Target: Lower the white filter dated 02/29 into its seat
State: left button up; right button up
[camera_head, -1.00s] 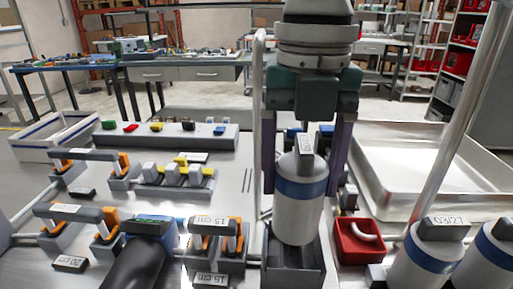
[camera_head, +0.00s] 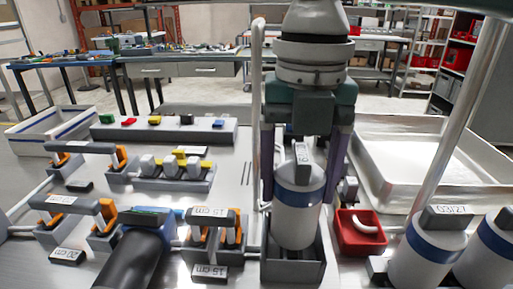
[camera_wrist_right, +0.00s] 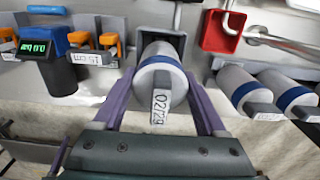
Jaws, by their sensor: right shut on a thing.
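The white filter (camera_head: 298,214) has a blue band and a grey top handle. Its label reads 02/29 in the right wrist view, where the filter also shows (camera_wrist_right: 160,55). My right gripper (camera_head: 299,185) is shut on it, one purple finger on each side. The filter is upright, with its lower end between the walls of the grey open-topped seat (camera_head: 293,272). The filter and fingers hide the seat's inside, so I cannot tell whether the filter touches the bottom. My left gripper is not in view.
A red bin (camera_head: 360,235) stands close to the right of the seat. Another filter, dated 03/27 (camera_head: 427,248), stands further right. Orange-clipped grey holders (camera_head: 213,238) and a dark device with a display (camera_head: 140,235) are on the left. A thin upright post (camera_head: 256,110) rises just left.

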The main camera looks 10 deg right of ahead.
aim_at(302, 152)
jog(key=shift+f+b, duration=0.5)
jog(key=shift+f, duration=0.6)
jog(key=o, duration=1.6)
jog(key=shift+c, duration=0.2)
notch_tip(302, 152, up, 10)
